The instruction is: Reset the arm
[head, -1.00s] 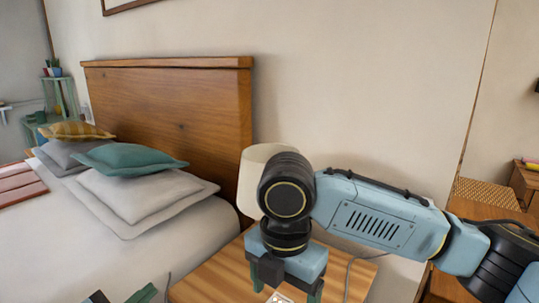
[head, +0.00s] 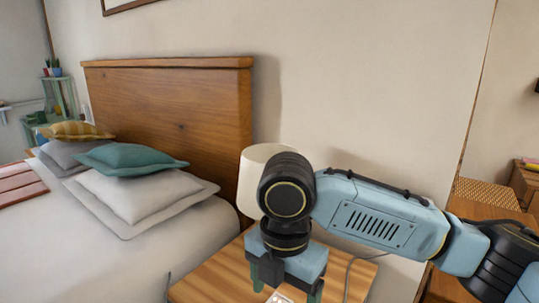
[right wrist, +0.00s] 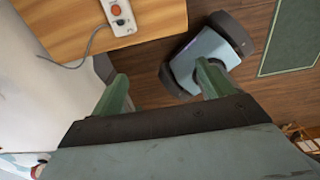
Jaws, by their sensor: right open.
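My right arm comes in from the right in the head view, with its gripper (head: 286,286) pointing down over the wooden nightstand (head: 205,288). The right gripper is open, its two green fingers apart. In the right wrist view the fingers are spread with nothing between them (right wrist: 163,86), and wooden floor shows beyond. My left gripper is not in view.
A white switch box with an orange button (right wrist: 117,12) and a grey cord lies on the nightstand. A cream lamp shade (head: 252,180) stands behind my right wrist, partly hidden. The bed (head: 110,262) with pillows (head: 140,190) and headboard (head: 180,120) is at left.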

